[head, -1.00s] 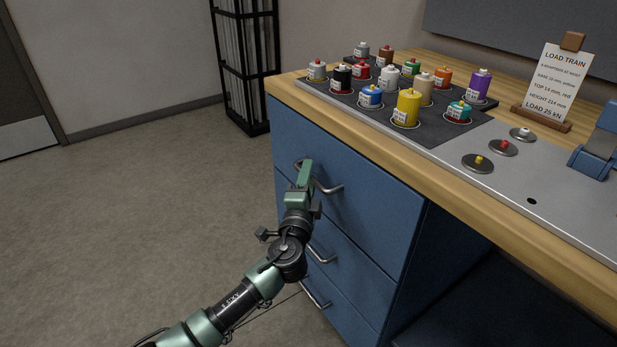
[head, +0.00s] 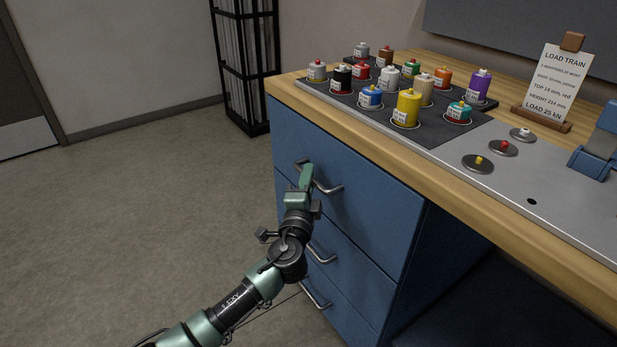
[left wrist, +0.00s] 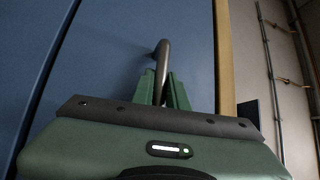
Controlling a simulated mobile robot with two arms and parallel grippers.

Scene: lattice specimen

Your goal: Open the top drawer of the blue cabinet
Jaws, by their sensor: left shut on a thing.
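The blue cabinet (head: 393,310) stands under the wooden worktop, with three drawers one above another. The top drawer (head: 370,210) looks closed, its front flush with the cabinet. Its metal bar handle (head: 331,189) runs across the front. My left gripper (head: 306,175) is at this handle, shut on it near the middle. The left wrist view shows the handle bar (left wrist: 162,62) passing between the two green fingers (left wrist: 163,90), with the blue drawer front (left wrist: 110,60) behind. The fingers hide part of the handle. My right gripper is in neither view.
The worktop (head: 450,175) holds a dark mat with several coloured cylinders, small discs and a sign (head: 558,85). The floor (head: 130,190) left of the cabinet is clear.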

